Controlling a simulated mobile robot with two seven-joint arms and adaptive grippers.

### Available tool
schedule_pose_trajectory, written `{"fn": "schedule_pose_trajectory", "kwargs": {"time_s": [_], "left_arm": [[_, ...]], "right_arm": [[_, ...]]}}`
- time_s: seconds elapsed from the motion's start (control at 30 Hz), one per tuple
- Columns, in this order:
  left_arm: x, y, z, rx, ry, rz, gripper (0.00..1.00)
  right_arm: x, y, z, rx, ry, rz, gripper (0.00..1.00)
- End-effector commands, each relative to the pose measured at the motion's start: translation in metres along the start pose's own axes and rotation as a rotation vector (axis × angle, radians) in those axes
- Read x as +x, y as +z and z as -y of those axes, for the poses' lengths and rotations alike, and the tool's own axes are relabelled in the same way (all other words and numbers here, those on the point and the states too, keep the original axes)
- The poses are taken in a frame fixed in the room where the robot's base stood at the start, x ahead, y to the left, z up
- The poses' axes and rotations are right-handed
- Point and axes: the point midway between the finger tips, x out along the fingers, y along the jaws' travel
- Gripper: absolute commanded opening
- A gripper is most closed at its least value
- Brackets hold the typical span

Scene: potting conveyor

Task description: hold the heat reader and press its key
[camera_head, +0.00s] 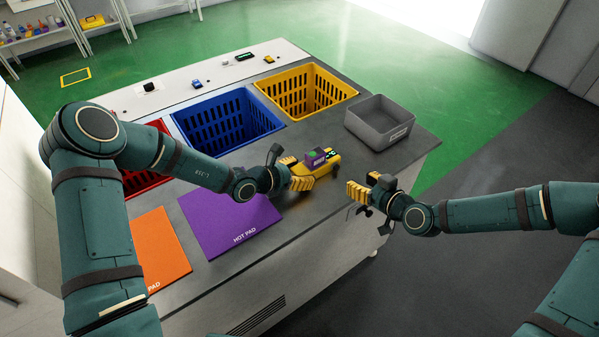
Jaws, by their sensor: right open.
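The heat reader (326,166) is a yellow device near the right part of the grey counter. A purple, labelled block-like part (316,156) shows at its top; I cannot tell whether it belongs to the reader. My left gripper (298,175) has its yellow ribbed fingers on either side of the reader's left end and appears shut on it. The fingers partly hide that end. The key is too small to make out. My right gripper (359,193) is open and empty, to the right of the reader and apart from it, by the counter's front edge.
A grey bin (380,135) stands behind the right gripper. Blue (215,125), yellow (300,92) and red (135,182) baskets are set in the counter. A purple hot pad (228,222) and an orange pad (160,250) lie at the front left.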

Motion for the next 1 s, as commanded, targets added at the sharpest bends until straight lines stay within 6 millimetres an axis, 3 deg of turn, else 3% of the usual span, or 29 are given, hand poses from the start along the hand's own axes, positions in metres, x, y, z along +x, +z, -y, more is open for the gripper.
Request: {"fn": "schedule_pose_trajectory", "kwargs": {"time_s": [0.03,0.1,0.2,0.33,0.37,1.0], "left_arm": [[-0.0001,-0.0001,0.0,0.0,0.0,0.0,0.39],[-0.0002,-0.0001,0.0,0.0,0.0,0.0,0.16],[-0.0002,-0.0002,-0.0001,0.0,0.0,-0.001,0.15],[-0.0003,-0.0003,-0.0001,0.0,0.0,-0.001,0.15],[-0.0003,-0.0003,-0.0001,0.0,0.0,-0.001,0.15],[-0.0004,-0.0006,-0.0002,0.0,0.0,-0.001,0.15]], "right_arm": [[0.0,0.0,0.0,0.0,0.0,0.0,0.46],[0.0,0.0,0.0,0.0,0.0,0.0,0.46],[0.0,0.0,0.0,0.0,0.0,0.0,0.49],[0.0,0.0,0.0,0.0,0.0,0.0,0.03],[0.0,0.0,0.0,0.0,0.0,0.0,0.0],[0.0,0.0,0.0,0.0,0.0,0.0,0.0]]}}
